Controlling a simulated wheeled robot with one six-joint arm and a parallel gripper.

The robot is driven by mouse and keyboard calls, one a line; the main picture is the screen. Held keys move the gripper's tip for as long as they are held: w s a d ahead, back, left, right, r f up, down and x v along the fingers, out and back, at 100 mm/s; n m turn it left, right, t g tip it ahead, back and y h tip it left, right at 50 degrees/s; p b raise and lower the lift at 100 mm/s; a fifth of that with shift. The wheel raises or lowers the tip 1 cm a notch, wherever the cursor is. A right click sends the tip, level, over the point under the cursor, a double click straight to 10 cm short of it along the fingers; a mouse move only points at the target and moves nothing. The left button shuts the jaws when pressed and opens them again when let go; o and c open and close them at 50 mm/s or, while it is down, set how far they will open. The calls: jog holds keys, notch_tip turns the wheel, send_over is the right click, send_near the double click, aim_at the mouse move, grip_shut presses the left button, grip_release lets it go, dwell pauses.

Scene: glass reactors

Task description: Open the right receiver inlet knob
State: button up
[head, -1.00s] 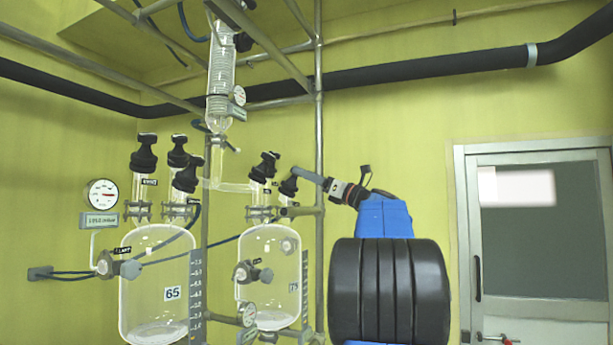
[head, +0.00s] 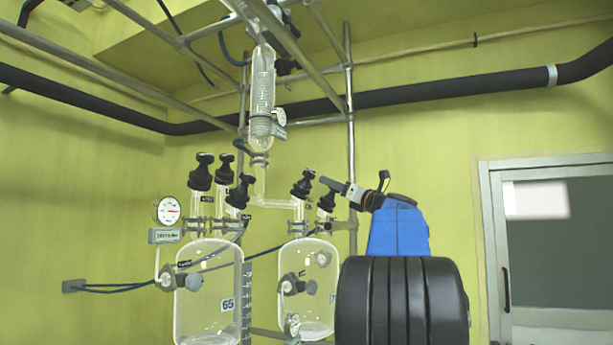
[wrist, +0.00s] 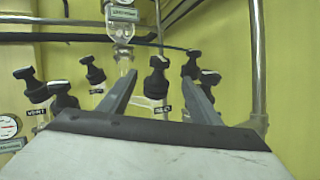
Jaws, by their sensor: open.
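The right glass receiver (head: 308,270) carries black knobs on its top necks. Its left knob (head: 303,183) stands clear, and its right knob (head: 327,200) is just below my gripper (head: 325,182). In the wrist view my gripper (wrist: 160,76) is open. A black knob (wrist: 157,80) appears between its two fingers, with a small label below it that I cannot read. Two more black knobs (wrist: 190,65) (wrist: 208,80) show by the right finger, partly hidden by it. I cannot tell whether a finger touches any knob.
The left glass vessel (head: 208,285) has several black knobs and a gauge (head: 168,210) beside it. A glass condenser (head: 262,95) hangs above. A vertical metal pole (head: 350,130) stands close behind my gripper. A door (head: 550,250) is at right.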

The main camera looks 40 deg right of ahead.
aim_at(314, 176)
jog(key=x, duration=1.4)
jog(key=shift+w+r, duration=0.1)
jog(key=shift+w, duration=0.15)
jog(key=shift+d, duration=0.1)
jog(key=c, duration=1.1)
